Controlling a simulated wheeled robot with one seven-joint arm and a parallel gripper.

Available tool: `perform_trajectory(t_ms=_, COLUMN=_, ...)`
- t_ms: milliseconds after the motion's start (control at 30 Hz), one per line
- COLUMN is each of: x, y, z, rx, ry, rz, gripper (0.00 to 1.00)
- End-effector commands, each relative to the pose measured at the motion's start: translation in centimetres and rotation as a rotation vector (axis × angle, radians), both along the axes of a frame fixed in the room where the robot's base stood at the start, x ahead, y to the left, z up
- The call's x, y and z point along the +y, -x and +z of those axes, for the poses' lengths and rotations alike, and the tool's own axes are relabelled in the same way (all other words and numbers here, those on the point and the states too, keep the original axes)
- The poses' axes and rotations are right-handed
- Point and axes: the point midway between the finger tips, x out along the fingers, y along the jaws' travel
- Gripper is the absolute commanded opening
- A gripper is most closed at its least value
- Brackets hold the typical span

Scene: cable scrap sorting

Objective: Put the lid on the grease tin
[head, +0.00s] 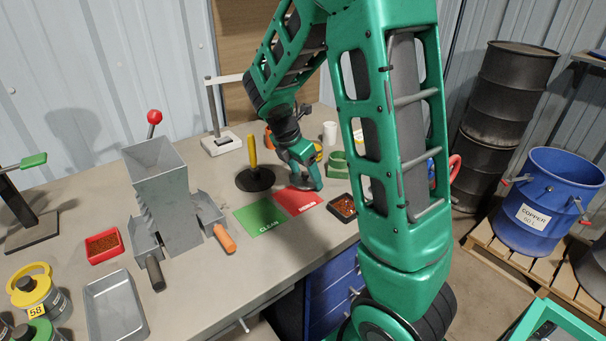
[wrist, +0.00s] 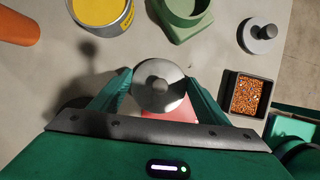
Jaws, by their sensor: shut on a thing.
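My gripper (wrist: 160,92) is shut on a round grey metal lid with a centre knob (wrist: 158,84), its fingers at the lid's left and right edges. A red card (wrist: 170,115) shows partly below the lid. An open tin with yellow inside (wrist: 100,10), likely the grease tin, stands beyond the gripper at the top of the wrist view, apart from the lid and cut by the frame edge. In the head view my gripper (head: 306,178) is low over the red card (head: 296,200); the lid cannot be made out there.
A grey knobbed piece (wrist: 260,32) and a black tray of copper granules (wrist: 228,98) lie to the right. An orange cylinder (wrist: 18,28) is at far left. A yellow-handled black stand (head: 255,179) is left of my gripper.

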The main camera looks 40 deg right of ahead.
Motion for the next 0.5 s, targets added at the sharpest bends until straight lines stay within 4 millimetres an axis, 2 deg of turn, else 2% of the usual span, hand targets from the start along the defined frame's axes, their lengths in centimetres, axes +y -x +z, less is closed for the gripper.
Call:
perform_trajectory(t_ms=67, x=0.01, y=0.01, z=-0.24, rx=0.001, ry=0.000, rz=0.000, gripper=0.47)
perform_trajectory(t_ms=100, x=0.01, y=0.00, z=-0.30, rx=0.000, ry=0.000, rz=0.000, gripper=0.72)
perform_trajectory(t_ms=167, x=0.01, y=-0.01, z=-0.25, rx=0.000, ry=0.000, rz=0.000, gripper=0.86)
perform_trajectory(t_ms=500, x=-0.04, y=0.01, z=-0.22, rx=0.000, ry=0.000, rz=0.000, gripper=0.88)
